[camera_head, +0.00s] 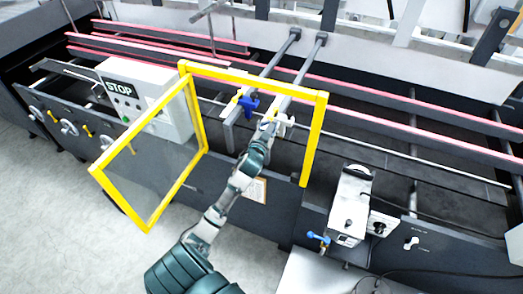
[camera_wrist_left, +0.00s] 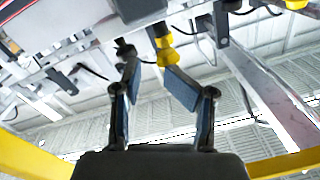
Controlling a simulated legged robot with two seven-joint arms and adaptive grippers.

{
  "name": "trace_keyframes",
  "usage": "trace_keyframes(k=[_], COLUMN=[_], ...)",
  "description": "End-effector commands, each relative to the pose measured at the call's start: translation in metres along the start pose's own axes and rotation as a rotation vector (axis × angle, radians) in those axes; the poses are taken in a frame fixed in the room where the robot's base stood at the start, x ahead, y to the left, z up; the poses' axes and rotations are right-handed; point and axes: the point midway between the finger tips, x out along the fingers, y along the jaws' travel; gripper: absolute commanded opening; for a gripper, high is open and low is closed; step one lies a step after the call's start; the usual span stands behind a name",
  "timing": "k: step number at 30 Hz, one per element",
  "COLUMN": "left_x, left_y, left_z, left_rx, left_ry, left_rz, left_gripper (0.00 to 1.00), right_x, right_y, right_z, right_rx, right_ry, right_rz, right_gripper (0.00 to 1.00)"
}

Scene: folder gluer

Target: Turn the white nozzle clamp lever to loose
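The white nozzle clamp lever (camera_head: 287,121) shows as a small white piece on the right nozzle bar in the head view. My left gripper (camera_head: 268,124) is right beside it, partly covering it; I cannot tell whether they touch. In the left wrist view my left gripper (camera_wrist_left: 155,80) has its two fingers apart, with nothing seen held between them. A yellow nozzle part (camera_wrist_left: 164,48) shows beyond the fingertips there. I cannot make out the white lever in that view. A blue clamp (camera_head: 248,105) sits on the left bar. My right gripper is not in view.
An open yellow guard frame (camera_head: 313,140) stands around my left arm's reach, with its swung panel (camera_head: 120,203) to the left. A white STOP control box (camera_head: 172,120) is left of the arm. A white glue unit (camera_head: 349,203) stands to the right. Red-edged rails (camera_head: 400,128) run behind.

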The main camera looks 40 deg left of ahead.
Motion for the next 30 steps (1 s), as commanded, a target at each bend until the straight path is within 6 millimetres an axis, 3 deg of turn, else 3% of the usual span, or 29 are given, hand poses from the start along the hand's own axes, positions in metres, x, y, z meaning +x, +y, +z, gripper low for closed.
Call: trace_keyframes(k=[30], left_x=[-0.078], left_y=[0.009], left_z=[-0.004], left_rx=[-0.001], left_ry=[-0.002], left_rz=[0.0], left_gripper=[0.41], right_x=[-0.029], right_y=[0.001], right_z=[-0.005], right_rx=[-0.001], right_ry=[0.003], right_rz=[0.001], right_gripper=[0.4])
